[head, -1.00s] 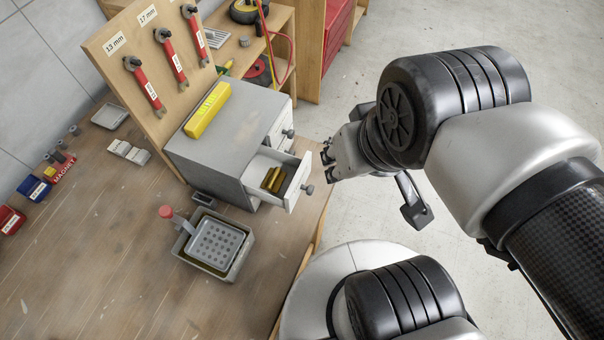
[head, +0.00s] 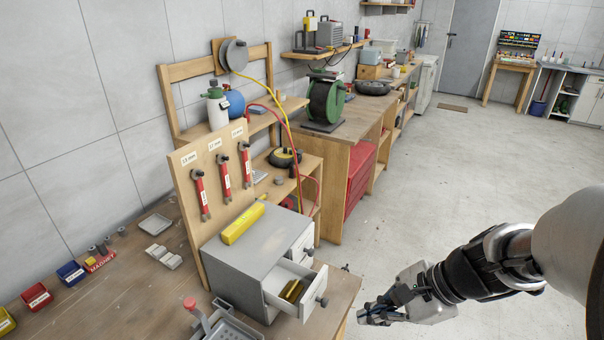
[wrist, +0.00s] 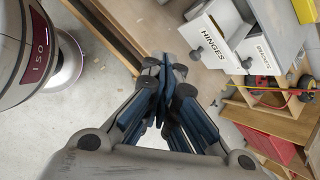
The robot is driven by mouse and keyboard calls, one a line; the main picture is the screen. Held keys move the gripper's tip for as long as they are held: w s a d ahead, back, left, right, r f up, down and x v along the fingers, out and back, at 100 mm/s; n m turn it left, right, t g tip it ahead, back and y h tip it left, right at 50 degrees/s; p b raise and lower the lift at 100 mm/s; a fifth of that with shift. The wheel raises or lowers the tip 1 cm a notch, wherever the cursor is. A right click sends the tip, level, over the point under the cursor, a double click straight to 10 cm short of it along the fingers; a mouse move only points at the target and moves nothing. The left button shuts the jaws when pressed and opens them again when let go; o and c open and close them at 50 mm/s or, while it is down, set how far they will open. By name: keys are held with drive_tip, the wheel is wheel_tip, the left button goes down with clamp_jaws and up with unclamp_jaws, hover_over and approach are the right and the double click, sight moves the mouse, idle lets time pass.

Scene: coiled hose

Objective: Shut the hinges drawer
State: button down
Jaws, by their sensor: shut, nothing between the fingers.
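The hinges drawer (head: 306,300) stands pulled out of the grey cabinet (head: 240,262), with brass pieces (head: 291,291) inside and a dark round knob (head: 321,302) on its front. In the wrist view its front (wrist: 208,28) bears the label HINGES, with its knob (wrist: 196,54) beside the label. My gripper (head: 364,313) is shut and empty, to the right of the drawer front in the head view and apart from it. In the wrist view the closed fingertips (wrist: 164,72) lie to the left of and below the knob, with a gap between.
The brackets drawer (wrist: 256,46) beside it looks shut. A yellow block (head: 243,223) lies on the cabinet top. A wrench board (head: 206,190) stands behind it, and a grey tray (head: 226,329) sits in front. Open floor (head: 420,210) lies to the right of the bench.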

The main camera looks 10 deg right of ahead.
sight(294, 292)
drive_tip(key=w+d+f+m+t+y, duration=0.1)
drive_tip(key=w+d+f+m+t, duration=0.15)
drive_tip(key=d+f+m, duration=0.3)
drive_tip(key=w+a+f+m+b, duration=0.2)
drive_tip(key=w+a+f+b, duration=0.3)
drive_tip(key=w+a+f, duration=0.2)
drive_tip(key=shift+a, duration=0.8)
drive_tip(key=shift+w, duration=0.15)
drive_tip(key=w+a, duration=0.2)
drive_tip(key=a, duration=0.1)
drive_tip(key=w+a, duration=0.2)
drive_tip(key=a, duration=0.1)
drive_tip(key=w+a, duration=0.2)
drive_tip(key=a, duration=0.1)
drive_tip(key=shift+w, duration=0.2)
drive_tip(key=shift+d, duration=0.15)
drive_tip(key=shift+s+d, duration=0.1)
